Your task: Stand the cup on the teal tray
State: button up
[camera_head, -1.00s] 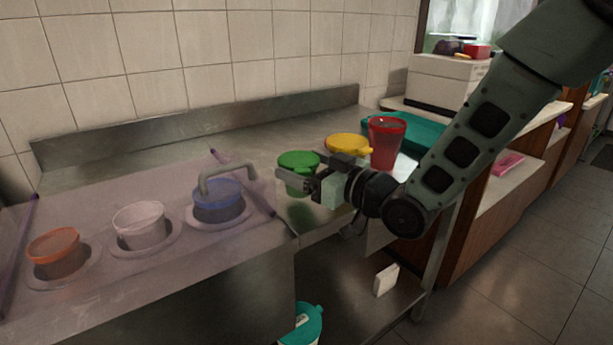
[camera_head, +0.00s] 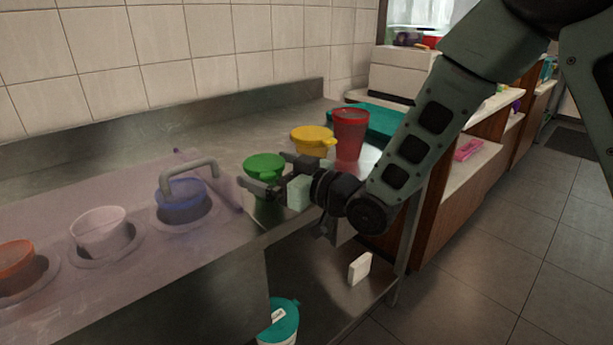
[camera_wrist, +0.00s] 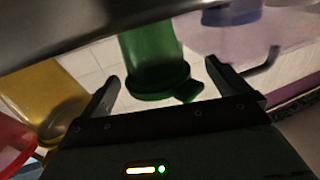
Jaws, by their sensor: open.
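The red cup (camera_head: 350,138) stands upright on the steel counter, just in front of the teal tray (camera_head: 392,120). Its lower side is partly hidden by my arm's surroundings, and it shows at the left edge of the wrist view (camera_wrist: 12,145). The tray's right part is hidden behind my arm. My gripper (camera_head: 267,172) is open and empty, left of the red cup. A green lidded tub (camera_head: 264,164) is at the fingers; the wrist view shows this tub (camera_wrist: 150,60) between and beyond the fingertips (camera_wrist: 162,78), with no clear contact.
A yellow lidded tub (camera_head: 312,138) stands between the green tub and the red cup. The counter behind the tubs is clear.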

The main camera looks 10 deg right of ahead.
jog(key=b+v, duration=1.6)
jog(key=v, duration=0.1)
jog(key=shift+d+r, duration=0.2)
jog(key=shift+r, duration=0.15)
jog(key=shift+s, duration=0.1)
